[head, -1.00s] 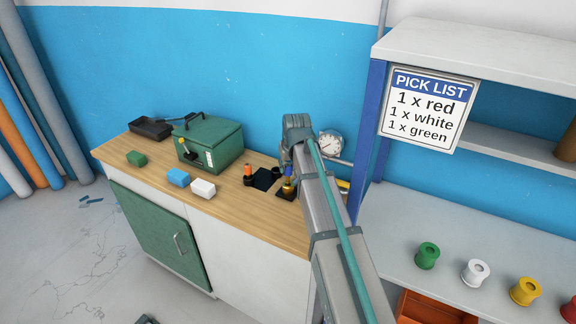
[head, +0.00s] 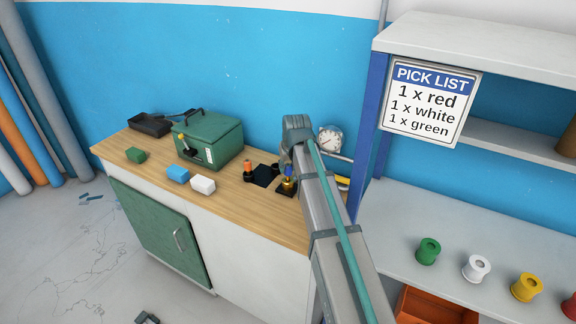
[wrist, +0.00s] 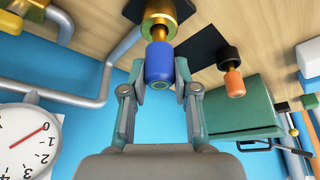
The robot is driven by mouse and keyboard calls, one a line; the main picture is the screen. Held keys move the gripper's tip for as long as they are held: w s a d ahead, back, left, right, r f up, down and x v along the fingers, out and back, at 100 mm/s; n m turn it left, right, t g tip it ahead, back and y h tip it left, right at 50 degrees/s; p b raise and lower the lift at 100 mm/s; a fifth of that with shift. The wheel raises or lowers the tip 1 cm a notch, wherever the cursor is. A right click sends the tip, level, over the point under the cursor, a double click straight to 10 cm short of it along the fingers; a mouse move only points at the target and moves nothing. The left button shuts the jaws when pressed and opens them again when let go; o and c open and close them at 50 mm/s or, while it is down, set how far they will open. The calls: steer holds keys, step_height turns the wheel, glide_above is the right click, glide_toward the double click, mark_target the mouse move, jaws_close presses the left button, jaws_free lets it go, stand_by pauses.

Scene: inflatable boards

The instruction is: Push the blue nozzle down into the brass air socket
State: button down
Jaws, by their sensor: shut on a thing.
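The blue nozzle (wrist: 160,64) is between the two fingers of my gripper (wrist: 164,80), which is shut on it in the wrist view. Its thin brass-coloured stem points into the opening of the brass air socket (wrist: 167,14). A short stretch of stem shows between the blue body and the socket. In the head view the blue nozzle (head: 288,169) stands above the brass air socket (head: 288,184), at the right of the bench. My arm hides most of the gripper there. How deep the stem sits cannot be told.
A black and orange fitting (head: 248,171) stands left of the socket on the wooden bench (head: 235,205). A green case (head: 208,140) and several small blocks lie further left. A round gauge (wrist: 27,140) and grey pipe (wrist: 80,97) are close to my gripper.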

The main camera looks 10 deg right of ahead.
steer(key=shift+f+b, duration=0.3)
steer(key=shift+f, duration=0.4)
steer(key=c, duration=0.8)
jaws_free()
